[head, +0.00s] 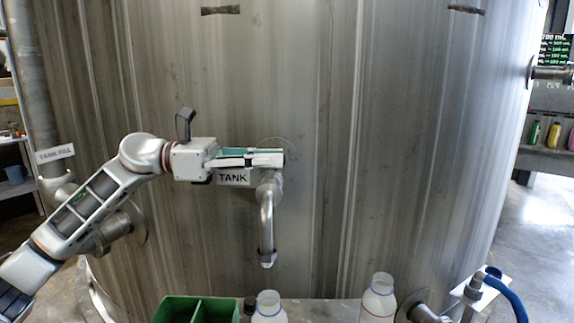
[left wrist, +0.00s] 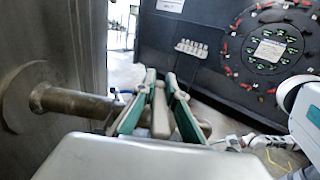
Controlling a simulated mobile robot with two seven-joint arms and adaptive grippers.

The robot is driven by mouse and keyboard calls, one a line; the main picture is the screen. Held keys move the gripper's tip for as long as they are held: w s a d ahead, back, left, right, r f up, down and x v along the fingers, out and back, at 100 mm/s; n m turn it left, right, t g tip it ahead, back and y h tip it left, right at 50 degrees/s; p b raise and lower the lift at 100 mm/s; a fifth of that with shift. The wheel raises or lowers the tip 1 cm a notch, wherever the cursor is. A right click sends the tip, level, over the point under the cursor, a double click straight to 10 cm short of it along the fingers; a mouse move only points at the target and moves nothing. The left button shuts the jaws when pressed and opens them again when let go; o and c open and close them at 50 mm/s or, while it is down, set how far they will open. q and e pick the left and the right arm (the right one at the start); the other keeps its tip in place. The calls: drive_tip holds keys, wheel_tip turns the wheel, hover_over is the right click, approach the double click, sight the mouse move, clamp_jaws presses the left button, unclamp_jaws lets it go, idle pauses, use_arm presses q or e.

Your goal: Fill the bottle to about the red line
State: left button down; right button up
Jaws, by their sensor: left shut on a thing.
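My left gripper (head: 270,158) reaches in from the left to the tap (head: 267,215) on the tank, above the "TANK" label (head: 233,177). In the left wrist view its fingers (left wrist: 160,110) are closed around a grey lever-like piece at the end of the tap's pipe (left wrist: 75,102). The tap's spout points down. A white open-mouthed bottle (head: 268,311) stands below the spout, cut off by the bottom edge. A second white bottle (head: 378,302) stands further right. My right gripper cannot be made out.
A green divided bin (head: 172,309) stands left of the bottles. A pipe with a blue hose (head: 505,293) is at lower right. The big metal tank (head: 320,120) fills the background. A dark panel with a round dial (left wrist: 270,45) shows in the left wrist view.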

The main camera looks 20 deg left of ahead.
use_arm(q)
drive_tip(key=shift+f+g, duration=0.1)
drive_tip(key=shift+g, duration=0.2)
drive_tip(key=c, duration=2)
unclamp_jaws()
drive_tip(key=shift+c, duration=0.2)
drive_tip(key=v, duration=1.2)
drive_tip(key=shift+s, duration=0.1)
